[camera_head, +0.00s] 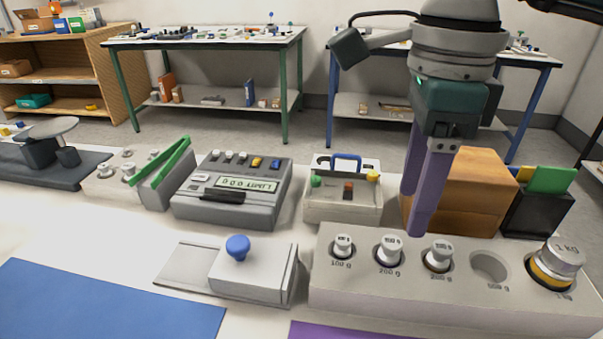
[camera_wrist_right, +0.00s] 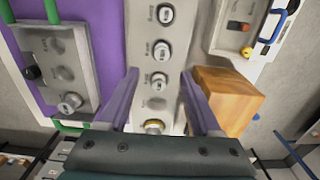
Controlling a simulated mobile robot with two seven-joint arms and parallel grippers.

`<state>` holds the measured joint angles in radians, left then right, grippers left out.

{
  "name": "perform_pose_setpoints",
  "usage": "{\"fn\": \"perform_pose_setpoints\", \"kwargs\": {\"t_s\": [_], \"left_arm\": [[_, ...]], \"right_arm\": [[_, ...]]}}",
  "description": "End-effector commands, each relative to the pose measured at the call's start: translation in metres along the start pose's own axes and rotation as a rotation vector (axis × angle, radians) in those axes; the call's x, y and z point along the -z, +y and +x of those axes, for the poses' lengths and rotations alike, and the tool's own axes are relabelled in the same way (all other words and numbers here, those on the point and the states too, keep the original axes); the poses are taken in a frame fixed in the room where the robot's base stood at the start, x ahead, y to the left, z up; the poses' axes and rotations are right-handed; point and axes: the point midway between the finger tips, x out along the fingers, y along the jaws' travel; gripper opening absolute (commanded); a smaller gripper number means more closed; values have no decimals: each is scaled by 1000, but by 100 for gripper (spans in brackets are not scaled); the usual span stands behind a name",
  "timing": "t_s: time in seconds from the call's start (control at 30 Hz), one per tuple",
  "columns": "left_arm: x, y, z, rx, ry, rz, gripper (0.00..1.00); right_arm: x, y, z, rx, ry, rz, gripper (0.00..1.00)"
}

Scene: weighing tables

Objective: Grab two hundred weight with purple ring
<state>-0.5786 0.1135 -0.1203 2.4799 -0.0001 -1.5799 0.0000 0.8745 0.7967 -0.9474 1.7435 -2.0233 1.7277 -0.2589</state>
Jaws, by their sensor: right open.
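A grey weight block (camera_head: 335,282) holds white-topped weights in a row. The 200 g weight with a purple ring (camera_head: 389,250) is second from the left, and it also shows in the right wrist view (camera_wrist_right: 161,50). To its right is another 200 g weight with an orange-brown ring (camera_head: 438,256), also in the right wrist view (camera_wrist_right: 159,80). My right gripper (camera_head: 413,212) has purple fingers pointing down. It is open and empty above the block's back edge, near the two 200 g weights. In the wrist view its fingers (camera_wrist_right: 159,75) are spread apart over the row. My left gripper is out of view.
The 100 g weight (camera_head: 343,246) and large 1 kg weight (camera_head: 556,264) stand in the same block, with an empty hole (camera_head: 489,266) between. A wooden box (camera_head: 468,190) stands close behind. A scale (camera_head: 232,192) and a blue-knobbed box (camera_head: 252,275) lie left.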

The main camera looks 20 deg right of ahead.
Motion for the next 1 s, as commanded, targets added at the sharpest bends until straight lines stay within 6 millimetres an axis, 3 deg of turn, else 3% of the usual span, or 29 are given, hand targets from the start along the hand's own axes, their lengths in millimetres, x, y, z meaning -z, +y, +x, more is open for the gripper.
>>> {"fn": "perform_pose_setpoints", "kwargs": {"t_s": [0.5,0.8,1.0], "left_arm": [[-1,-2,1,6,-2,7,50],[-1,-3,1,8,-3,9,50],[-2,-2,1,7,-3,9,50]], "right_arm": [[-10,-2,65,-5,-4,0,66],[-10,-3,71,-2,-5,-1,66],[-10,-3,70,-2,-5,-1,43]]}}
